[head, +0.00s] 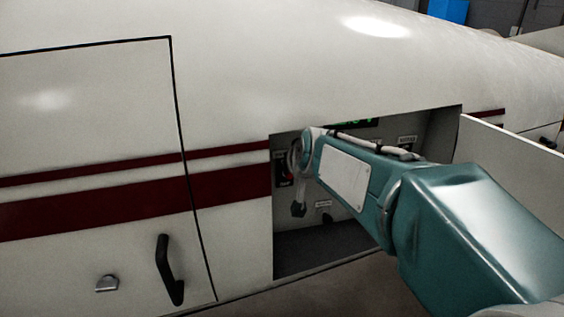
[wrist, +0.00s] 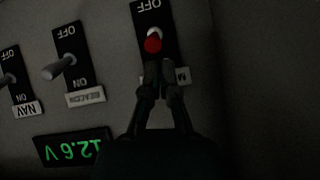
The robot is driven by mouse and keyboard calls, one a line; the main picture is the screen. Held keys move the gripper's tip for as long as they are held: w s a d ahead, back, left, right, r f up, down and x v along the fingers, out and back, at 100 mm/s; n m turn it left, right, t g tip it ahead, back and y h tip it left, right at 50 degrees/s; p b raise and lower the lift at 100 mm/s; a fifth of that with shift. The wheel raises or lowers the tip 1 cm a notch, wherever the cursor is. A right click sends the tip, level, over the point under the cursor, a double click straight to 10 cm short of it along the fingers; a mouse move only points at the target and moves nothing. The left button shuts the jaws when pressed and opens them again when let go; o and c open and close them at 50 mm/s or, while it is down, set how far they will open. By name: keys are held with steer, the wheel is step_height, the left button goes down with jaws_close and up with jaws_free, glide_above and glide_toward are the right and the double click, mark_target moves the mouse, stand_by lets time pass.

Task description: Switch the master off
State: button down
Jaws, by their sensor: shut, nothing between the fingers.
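In the wrist view, the picture is upside down. The master switch (wrist: 153,42) has a red-tipped lever on a black plate, with OFF at the picture's top. Its label (wrist: 183,75) is mostly covered, with only an M readable. My gripper (wrist: 159,68) is shut and empty. Its fingertips are just below the red tip in the picture, over the plate's lower part; I cannot tell whether they touch the lever. The fingers hide the plate's ON end. In the head view, my arm reaches into the open bay (head: 290,250) and hides much of the panel.
The BEACON switch (wrist: 66,62) and NAV switch (wrist: 8,78) are left of the master switch in the wrist view. A lit green display (wrist: 72,147) reads 12.6 V. An open door (head: 515,150) stands right of the bay. A black handle (head: 168,270) is on the white body at left.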

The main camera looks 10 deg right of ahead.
steer(key=shift+w+d+f, duration=0.2)
steer(key=shift+w+d, duration=0.1)
steer(key=shift+d, duration=0.05)
steer(key=shift+s+a+f, duration=0.1)
steer(key=shift+s+a, duration=0.05)
steer(key=shift+a, duration=0.05)
steer(key=shift+s+f, duration=0.25)
steer(key=shift+f, duration=0.1)
stand_by(0.5)
steer(key=shift+s+f, duration=0.2)
steer(key=shift+f, duration=0.05)
steer(key=shift+s+f, duration=0.3)
steer(key=shift+f, duration=0.35)
steer(key=shift+r, duration=0.8)
